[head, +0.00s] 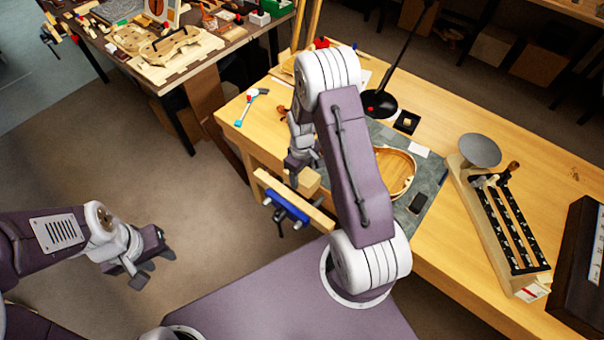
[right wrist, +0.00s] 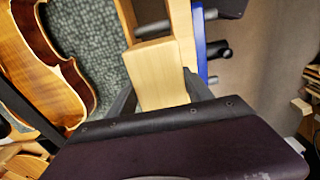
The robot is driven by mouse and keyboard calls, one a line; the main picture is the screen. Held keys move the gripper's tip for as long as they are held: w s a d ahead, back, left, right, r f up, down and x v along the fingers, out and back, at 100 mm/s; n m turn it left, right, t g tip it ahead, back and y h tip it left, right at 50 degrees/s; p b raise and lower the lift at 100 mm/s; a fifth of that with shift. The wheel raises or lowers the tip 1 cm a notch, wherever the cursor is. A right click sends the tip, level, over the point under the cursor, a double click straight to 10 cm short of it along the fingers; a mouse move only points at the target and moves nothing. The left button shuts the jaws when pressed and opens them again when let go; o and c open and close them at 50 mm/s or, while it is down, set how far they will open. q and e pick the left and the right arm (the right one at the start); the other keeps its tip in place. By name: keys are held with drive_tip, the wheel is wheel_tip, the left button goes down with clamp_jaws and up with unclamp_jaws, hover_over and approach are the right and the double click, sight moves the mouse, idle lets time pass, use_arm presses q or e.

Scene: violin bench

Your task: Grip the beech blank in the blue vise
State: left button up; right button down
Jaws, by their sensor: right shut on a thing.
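The beech blank (head: 309,182) is a pale wooden block held by my right gripper (head: 297,176) at the bench's front edge. In the right wrist view the blank (right wrist: 162,78) sits between my fingers, close to the vise's wooden jaws. The blue vise (head: 287,206) is on the bench front, with a long wooden front jaw; its blue part (right wrist: 200,45) also shows in the wrist view. A gap shows between the jaws. I cannot tell whether the blank is inside it or touches them. My left gripper (head: 150,267) is open and empty, over the floor at left.
A violin body (head: 396,172) lies on the grey mat (head: 433,168), partly behind my right arm. Floor is clear left of the vise.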

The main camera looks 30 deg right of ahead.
idle(0.5)
drive_tip(key=shift+f+b, duration=1.3)
drive_tip(key=shift+f, duration=0.6)
drive_tip(key=shift+r, duration=0.1)
drive_tip(key=shift+r+p, duration=1.5)
drive_tip(key=shift+r, duration=0.05)
idle(0.7)
drive_tip(key=shift+f+b, duration=0.9)
drive_tip(key=shift+f, duration=0.75)
drive_tip(key=shift+c, duration=1.8)
unclamp_jaws()
